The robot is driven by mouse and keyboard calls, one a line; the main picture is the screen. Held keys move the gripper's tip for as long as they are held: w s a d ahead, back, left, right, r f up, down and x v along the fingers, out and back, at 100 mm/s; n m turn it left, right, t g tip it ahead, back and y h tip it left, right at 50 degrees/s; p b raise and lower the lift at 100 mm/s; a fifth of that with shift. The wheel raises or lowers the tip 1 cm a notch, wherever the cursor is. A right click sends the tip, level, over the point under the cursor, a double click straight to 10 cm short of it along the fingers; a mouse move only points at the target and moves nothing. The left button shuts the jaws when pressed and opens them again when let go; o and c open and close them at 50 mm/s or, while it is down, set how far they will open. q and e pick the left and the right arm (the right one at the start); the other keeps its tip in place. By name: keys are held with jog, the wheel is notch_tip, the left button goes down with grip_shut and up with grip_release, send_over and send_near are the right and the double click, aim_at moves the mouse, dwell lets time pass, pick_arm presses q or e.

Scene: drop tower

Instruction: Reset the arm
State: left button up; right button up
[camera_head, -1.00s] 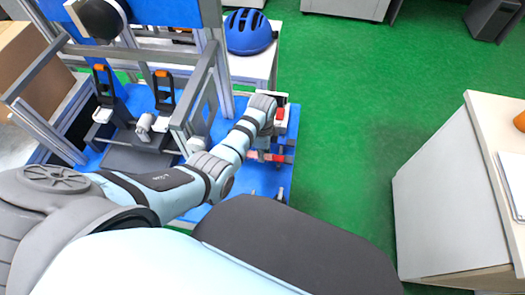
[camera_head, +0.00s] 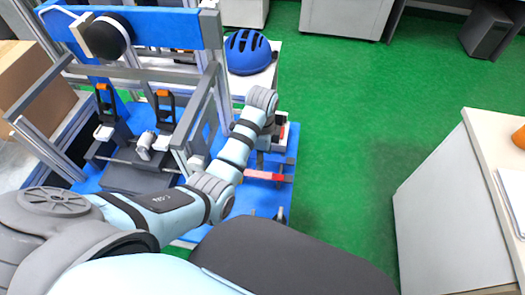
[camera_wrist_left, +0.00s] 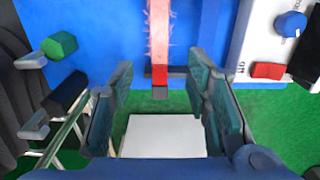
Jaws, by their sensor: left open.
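My left arm reaches over the blue base plate (camera_head: 190,240) of the drop tower. In the wrist view my left gripper (camera_wrist_left: 160,92) is open, its two dark fingers apart with nothing between them. The red bar also shows in the head view (camera_head: 264,176), just below my left wrist. There the fingers are mostly hidden behind the wrist. My right gripper is out of view.
The tower's grey and blue frame (camera_head: 140,27) stands left of my arm. A blue helmet (camera_head: 248,52) rests on a white table behind. A control box with a blue knob (camera_wrist_left: 290,24) and red switch is at the wrist view's right.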

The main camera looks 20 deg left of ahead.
pick_arm(q)
jog(key=shift+r, duration=1.6)
